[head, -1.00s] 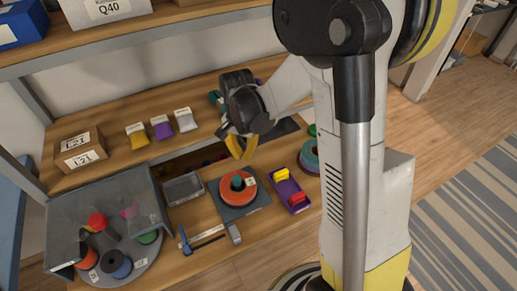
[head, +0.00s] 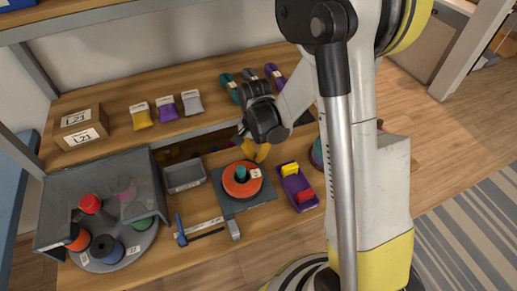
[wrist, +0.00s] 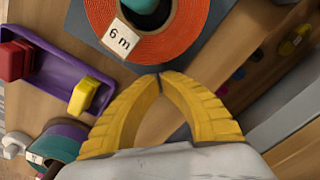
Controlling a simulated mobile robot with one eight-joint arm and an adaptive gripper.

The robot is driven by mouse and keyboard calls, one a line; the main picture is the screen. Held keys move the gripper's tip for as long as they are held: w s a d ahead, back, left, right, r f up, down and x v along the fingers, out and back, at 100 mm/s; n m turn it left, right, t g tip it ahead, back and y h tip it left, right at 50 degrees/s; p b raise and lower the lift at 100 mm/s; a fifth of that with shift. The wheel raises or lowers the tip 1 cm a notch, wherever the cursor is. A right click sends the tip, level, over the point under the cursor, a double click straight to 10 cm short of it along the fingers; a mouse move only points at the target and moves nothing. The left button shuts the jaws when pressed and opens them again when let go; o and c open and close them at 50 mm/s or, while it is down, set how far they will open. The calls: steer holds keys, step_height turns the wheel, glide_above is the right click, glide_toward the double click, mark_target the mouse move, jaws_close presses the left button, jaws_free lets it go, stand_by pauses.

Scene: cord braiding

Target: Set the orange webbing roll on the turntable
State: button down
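The orange webbing roll (head: 229,187) lies flat on a dark grey square plate (head: 264,194) on the bench. The round grey turntable (head: 105,264) is at the bench's left end, partly under a clear hood, and bears several rolls. My gripper (head: 257,157) is just behind the roll. In the wrist view its yellow fingertips (wrist: 160,76) meet with nothing between them, beside the roll's edge.
A smaller orange roll (head: 78,240) and a blue one (head: 106,249) are on the turntable. A clear grey hood (head: 100,178) stands over its back.

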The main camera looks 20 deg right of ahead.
steer(key=shift+s+a, duration=0.35)
steer(key=shift+s+a+b, duration=0.3)
steer(key=shift+s+a, duration=0.2)
